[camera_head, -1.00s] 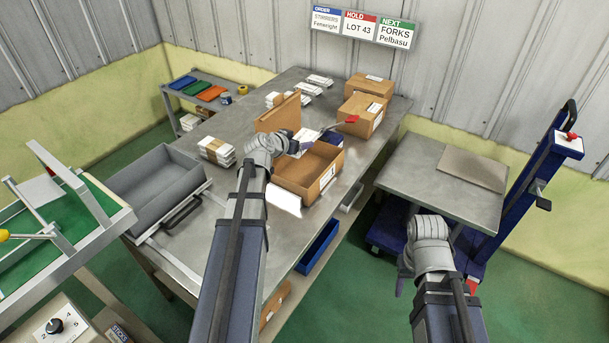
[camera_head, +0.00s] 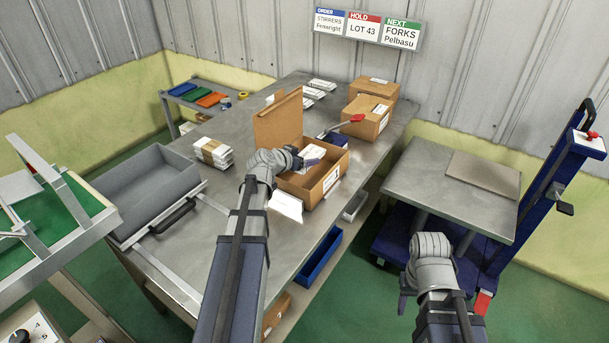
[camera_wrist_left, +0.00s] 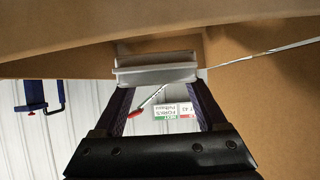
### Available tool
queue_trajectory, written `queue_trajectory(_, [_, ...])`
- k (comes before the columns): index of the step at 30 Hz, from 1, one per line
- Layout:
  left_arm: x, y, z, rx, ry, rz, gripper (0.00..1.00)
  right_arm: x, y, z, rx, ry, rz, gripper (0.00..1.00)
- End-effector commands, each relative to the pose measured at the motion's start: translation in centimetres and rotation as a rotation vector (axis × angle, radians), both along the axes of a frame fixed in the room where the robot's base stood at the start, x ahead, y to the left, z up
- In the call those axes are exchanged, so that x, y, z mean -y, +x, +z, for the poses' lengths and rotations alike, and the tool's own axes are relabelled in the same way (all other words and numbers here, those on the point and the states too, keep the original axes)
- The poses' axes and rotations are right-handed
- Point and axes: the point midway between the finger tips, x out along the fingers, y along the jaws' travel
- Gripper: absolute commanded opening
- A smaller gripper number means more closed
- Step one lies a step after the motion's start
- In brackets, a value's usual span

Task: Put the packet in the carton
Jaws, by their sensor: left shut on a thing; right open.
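The open brown carton (camera_head: 325,182) stands on the metal table with its lid flap (camera_head: 278,122) upright at the back left. My left gripper (camera_head: 307,157) is at the carton's opening, shut on a pale packet (camera_head: 313,151). In the left wrist view the packet (camera_wrist_left: 155,68) is gripped crosswise between the dark fingertips (camera_wrist_left: 157,88), with brown cardboard close above and to the right. I cannot tell whether the packet touches the carton. My right gripper (camera_head: 404,297) hangs low at the right, away from the table, open; its fingers are mostly hidden.
Closed cartons (camera_head: 368,117) stand behind, with a red-handled tool (camera_head: 352,120) near them. Banded white packets (camera_head: 213,153) lie at the left and more at the back. A grey tray (camera_head: 150,190) sits at the left edge. A side table (camera_head: 440,200) stands at the right.

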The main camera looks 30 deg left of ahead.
Motion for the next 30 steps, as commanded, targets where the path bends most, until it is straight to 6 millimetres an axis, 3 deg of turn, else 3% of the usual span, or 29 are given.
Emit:
queue_trajectory(5, [0.0,0.0,-0.3,0.000,0.000,0.000,0.20,0.0,0.0,-0.3,0.000,0.000,0.000,0.50])
queue_trajectory(15, [0.0,0.0,-3.9,0.000,0.000,0.000,0.20,0.0,0.0,-3.9,0.000,0.000,0.000,0.50])
queue_trajectory(30, [0.0,0.0,-4.4,0.000,0.000,0.000,0.20,0.0,0.0,-4.4,0.000,0.000,0.000,0.50])
